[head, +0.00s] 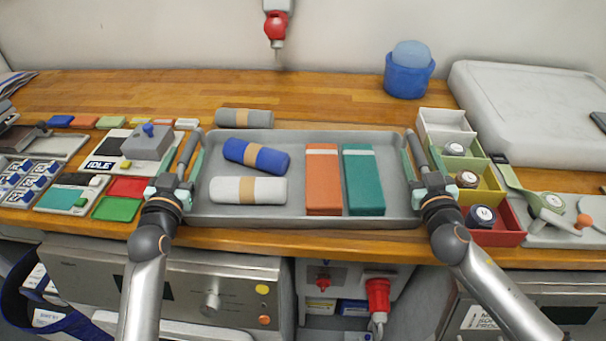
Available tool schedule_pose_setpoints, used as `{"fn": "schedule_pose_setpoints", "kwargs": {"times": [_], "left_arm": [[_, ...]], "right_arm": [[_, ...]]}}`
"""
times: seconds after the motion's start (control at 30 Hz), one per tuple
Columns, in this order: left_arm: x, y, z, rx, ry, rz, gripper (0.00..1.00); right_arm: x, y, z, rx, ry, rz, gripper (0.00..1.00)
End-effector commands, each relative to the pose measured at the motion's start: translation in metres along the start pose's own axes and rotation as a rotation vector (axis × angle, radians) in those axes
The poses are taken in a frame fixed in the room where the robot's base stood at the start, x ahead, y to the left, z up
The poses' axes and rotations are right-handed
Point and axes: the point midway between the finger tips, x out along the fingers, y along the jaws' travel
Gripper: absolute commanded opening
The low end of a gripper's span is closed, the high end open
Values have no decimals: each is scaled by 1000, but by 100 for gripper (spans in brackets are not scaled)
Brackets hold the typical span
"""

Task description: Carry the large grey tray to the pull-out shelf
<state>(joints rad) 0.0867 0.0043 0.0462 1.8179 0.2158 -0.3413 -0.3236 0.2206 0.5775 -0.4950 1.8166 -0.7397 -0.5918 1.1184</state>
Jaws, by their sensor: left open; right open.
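The large grey tray (303,222) lies on the wooden worktop near its front edge. In it are a blue roll (256,156), a white roll (248,190), an orange folded pack (322,182) and a green folded pack (363,182). My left gripper (188,158) is open at the tray's left end, and my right gripper (416,155) is open at its right end. Both have fingers along the tray's short sides; whether they touch it I cannot tell. I cannot make out a pull-out shelf for certain.
A grey roll (244,118) lies behind the tray. White, yellow and red bins (500,238) stand close on the right. A grey box device (148,143) and colored pads (117,208) are on the left. A blue tub (408,78) stands at the back. The worktop behind the tray is mostly clear.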

Motion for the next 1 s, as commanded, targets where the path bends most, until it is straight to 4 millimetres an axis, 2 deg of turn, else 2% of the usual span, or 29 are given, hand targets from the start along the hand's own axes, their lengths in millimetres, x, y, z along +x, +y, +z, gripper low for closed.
{"fn": "schedule_pose_setpoints", "kwargs": {"times": [0.13,0.43,1.0], "left_arm": [[7,0,0,-1,1,0,63],[8,0,0,-1,0,0,63],[7,0,0,-1,0,0,0]], "right_arm": [[7,0,0,0,0,0,63],[8,0,0,1,1,0,63],[8,0,0,0,0,0,0]]}}
